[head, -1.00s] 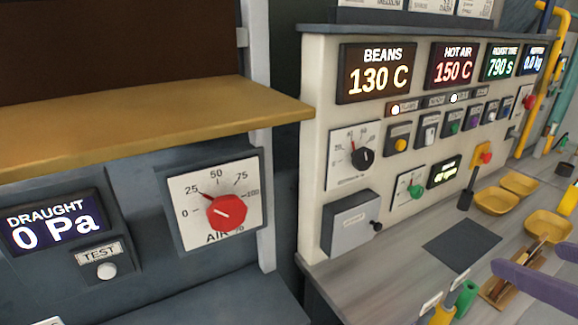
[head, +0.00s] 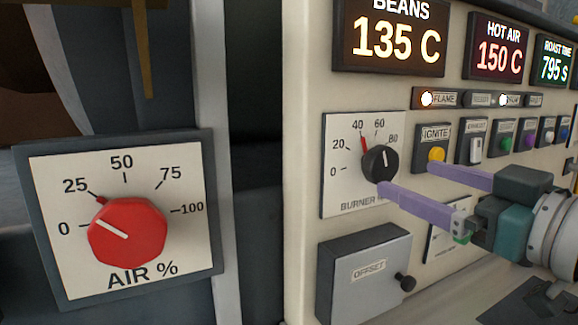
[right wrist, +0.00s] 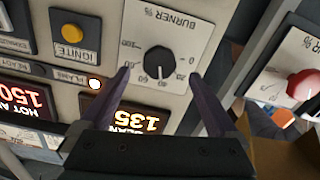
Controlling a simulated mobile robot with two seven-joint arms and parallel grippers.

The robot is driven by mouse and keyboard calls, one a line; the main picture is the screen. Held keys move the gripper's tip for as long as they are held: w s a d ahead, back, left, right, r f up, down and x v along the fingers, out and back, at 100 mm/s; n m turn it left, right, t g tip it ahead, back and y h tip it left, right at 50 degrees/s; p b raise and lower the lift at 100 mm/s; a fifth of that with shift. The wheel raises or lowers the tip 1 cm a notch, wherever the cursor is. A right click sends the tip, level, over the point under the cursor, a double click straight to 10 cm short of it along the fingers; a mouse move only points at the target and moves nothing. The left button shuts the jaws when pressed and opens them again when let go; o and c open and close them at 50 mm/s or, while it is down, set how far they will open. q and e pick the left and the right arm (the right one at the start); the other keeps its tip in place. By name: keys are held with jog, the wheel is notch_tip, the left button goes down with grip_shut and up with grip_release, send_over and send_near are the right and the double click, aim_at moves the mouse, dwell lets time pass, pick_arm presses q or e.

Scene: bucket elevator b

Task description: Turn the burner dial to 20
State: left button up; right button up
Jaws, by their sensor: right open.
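The burner dial (head: 381,164) is a black knob on a white plate labelled BURNER (head: 335,187). Its red pointer (head: 364,144) stands close to the 40 mark. My right gripper (head: 408,178) has long purple fingers, spread open in front of the dial. In the head view one fingertip overlaps the knob's lower edge and the other is to its right, by the ignite button. In the right wrist view the knob (right wrist: 159,62) appears between the open fingertips (right wrist: 161,74). I cannot tell whether either finger touches it. My left gripper is out of view.
The yellow ignite button (head: 437,154) is close to the upper finger. A grey OFFSET box (head: 365,275) with a black knob juts out below the dial. A red air dial (head: 127,232) is at left. Displays read beans 135 C (head: 390,40) and hot air 150 C.

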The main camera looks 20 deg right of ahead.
aim_at(387, 168)
jog(key=shift+w+a, duration=0.2)
jog(key=shift+w, duration=2.7)
jog(key=c, duration=1.3)
jog(key=shift+c, duration=0.2)
jog(key=shift+n+p, duration=0.3)
jog(key=n+p, duration=0.1)
jog(key=n, duration=0.2)
jog(key=shift+r, duration=0.1)
jog(key=shift+d+n+p, duration=0.1)
jog(key=shift+n+p, duration=0.3)
jog(key=shift+n, duration=1.8)
